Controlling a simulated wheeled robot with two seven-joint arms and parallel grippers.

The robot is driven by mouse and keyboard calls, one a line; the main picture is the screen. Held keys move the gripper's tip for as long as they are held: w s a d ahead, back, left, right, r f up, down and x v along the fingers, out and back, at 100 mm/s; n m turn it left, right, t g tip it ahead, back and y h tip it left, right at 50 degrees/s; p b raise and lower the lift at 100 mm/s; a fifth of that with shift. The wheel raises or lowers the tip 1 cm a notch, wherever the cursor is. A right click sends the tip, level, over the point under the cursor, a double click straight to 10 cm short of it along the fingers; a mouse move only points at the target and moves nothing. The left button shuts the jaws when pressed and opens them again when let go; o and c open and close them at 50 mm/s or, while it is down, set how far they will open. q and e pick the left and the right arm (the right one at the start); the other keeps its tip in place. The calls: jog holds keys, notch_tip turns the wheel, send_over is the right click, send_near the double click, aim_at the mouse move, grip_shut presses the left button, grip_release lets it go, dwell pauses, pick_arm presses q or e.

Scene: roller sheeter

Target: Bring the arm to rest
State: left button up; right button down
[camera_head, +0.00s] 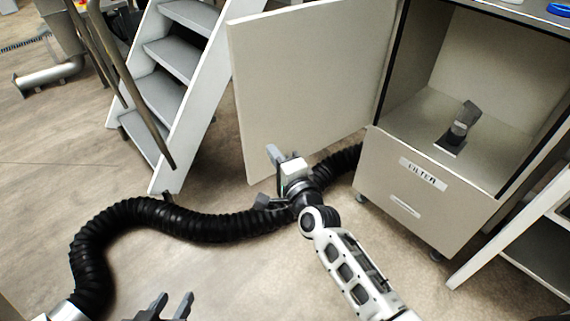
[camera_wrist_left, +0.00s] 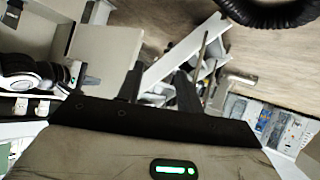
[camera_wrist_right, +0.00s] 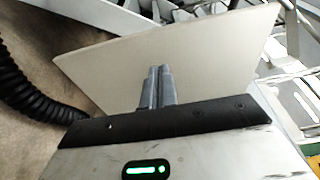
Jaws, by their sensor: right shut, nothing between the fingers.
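My right arm reaches up from the lower right in the head view. Its gripper (camera_head: 273,156) is in front of the open cabinet door (camera_head: 300,75), low over the floor. In the right wrist view the two fingers (camera_wrist_right: 158,75) lie together with nothing between them, and the pale door panel (camera_wrist_right: 190,60) is behind them. My left gripper (camera_head: 171,304) is at the bottom edge of the head view. Its two fingers stand apart and empty, and they also show apart in the left wrist view (camera_wrist_left: 160,80).
A black ribbed hose (camera_head: 170,220) curves over the floor, passing behind my right gripper. The cabinet (camera_head: 425,205), labelled FILTER, stands open at right with a dark clamp-like part (camera_head: 459,130) inside. White steps (camera_head: 175,85) stand at the back left. Floor left of the hose is clear.

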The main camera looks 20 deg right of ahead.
jog(key=s+d+f+n+g+p, duration=0.1)
jog(key=s+f+n+g, duration=0.2)
jog(key=s+n, duration=0.6)
jog(key=s+d+f+n+g, duration=0.1)
jog(key=s+f+n+g, duration=0.2)
jog(key=s+n, duration=0.5)
jog(key=s+g, duration=0.1)
jog(key=s, duration=0.6)
jog(key=shift+s+d+f+n+p, duration=0.15)
jog(key=shift+s+d+n+p, duration=0.15)
jog(key=shift+s+n+p, duration=0.1)
